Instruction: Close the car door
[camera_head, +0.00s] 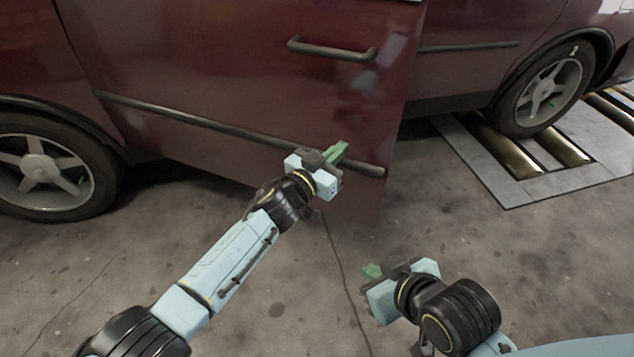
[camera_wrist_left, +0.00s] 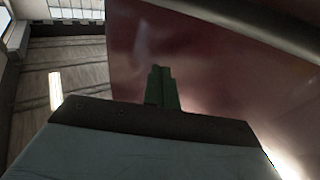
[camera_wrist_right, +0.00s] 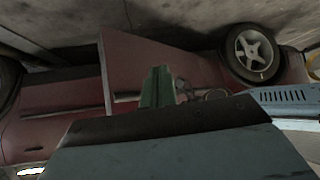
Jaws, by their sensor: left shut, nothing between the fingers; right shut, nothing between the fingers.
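The dark red car door (camera_head: 230,85) stands ajar, its free edge out in front of the car body (camera_head: 450,70). Its black handle (camera_head: 332,50) is near the top right of the panel, and a dark trim strip (camera_head: 200,121) runs across it lower down. My left gripper (camera_head: 338,153) is shut and empty, in front of the door's lower part near its free edge; I cannot tell whether it touches. In the left wrist view its green fingers (camera_wrist_left: 163,88) show against the door panel (camera_wrist_left: 210,55). My right gripper (camera_head: 371,272) is shut and empty, low over the floor, apart from the door.
The front-left wheel (camera_head: 38,168) and the other wheel (camera_head: 540,92) stand at either side. The right one rests by metal rollers (camera_head: 510,155) set in a floor plate (camera_head: 497,190). Bare concrete floor (camera_head: 240,300) lies open in front of the door.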

